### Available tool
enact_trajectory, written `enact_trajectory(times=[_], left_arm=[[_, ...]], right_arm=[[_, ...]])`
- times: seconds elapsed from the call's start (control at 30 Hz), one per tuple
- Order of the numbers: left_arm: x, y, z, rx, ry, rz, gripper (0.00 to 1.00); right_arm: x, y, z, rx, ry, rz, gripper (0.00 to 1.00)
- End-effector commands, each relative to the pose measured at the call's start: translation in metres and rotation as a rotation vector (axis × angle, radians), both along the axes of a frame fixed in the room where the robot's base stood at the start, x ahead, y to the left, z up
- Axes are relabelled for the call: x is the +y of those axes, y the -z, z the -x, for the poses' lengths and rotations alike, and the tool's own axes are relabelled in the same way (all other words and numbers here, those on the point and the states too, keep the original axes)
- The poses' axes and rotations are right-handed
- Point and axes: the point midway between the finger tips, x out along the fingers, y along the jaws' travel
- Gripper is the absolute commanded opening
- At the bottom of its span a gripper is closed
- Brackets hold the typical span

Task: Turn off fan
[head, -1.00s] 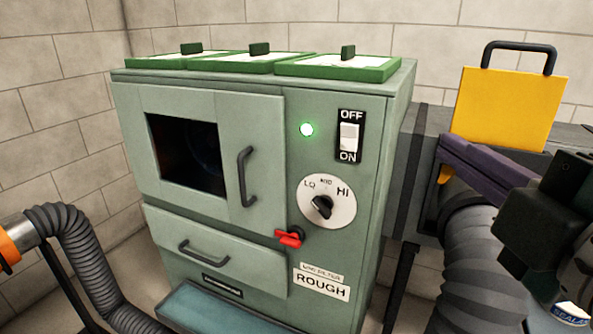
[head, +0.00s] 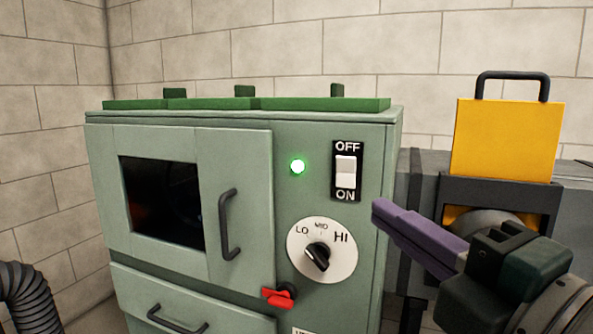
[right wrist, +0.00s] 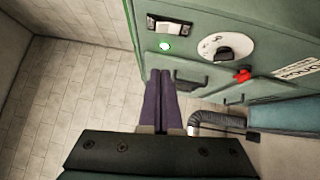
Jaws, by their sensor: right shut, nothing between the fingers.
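The green fan cabinet (head: 190,120) stands left of centre in the head view. Its white rocker switch (head: 345,172) sits on a black plate marked OFF above and ON below. A round green light (head: 298,166) glows left of the switch. Below is a speed dial (head: 317,257) marked LO, MID and HI. My right gripper (head: 378,210) has purple fingers, shut and empty, to the right of and below the switch, apart from it. In the right wrist view the fingers (right wrist: 161,78) point toward the cabinet, with the switch (right wrist: 170,26) above them. My left gripper is not in view.
A red lever (head: 277,297) sticks out below the dial. A door handle (head: 228,225) protrudes left of it. A yellow plate with a black handle (head: 508,140) stands behind my right arm. A ribbed hose (head: 22,295) is at the lower left.

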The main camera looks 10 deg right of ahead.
Motion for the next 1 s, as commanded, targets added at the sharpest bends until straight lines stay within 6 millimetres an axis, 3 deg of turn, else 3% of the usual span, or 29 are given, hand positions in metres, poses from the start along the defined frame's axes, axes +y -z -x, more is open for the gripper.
enact_trajectory(times=[0.47, 0.5, 0.7, 1.0], left_arm=[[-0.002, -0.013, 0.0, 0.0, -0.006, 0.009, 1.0], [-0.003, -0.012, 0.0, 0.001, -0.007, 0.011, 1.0], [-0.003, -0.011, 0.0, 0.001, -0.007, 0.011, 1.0], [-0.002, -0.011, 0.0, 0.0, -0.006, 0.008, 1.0]], right_arm=[[0.018, -0.011, -0.09, -0.004, 0.001, 0.0, 0.0], [0.011, -0.01, -0.095, -0.003, 0.002, 0.003, 0.0], [-0.002, -0.012, -0.114, -0.001, 0.001, 0.001, 0.0], [-0.006, -0.013, -0.119, 0.0, 0.0, 0.0, 0.0]])
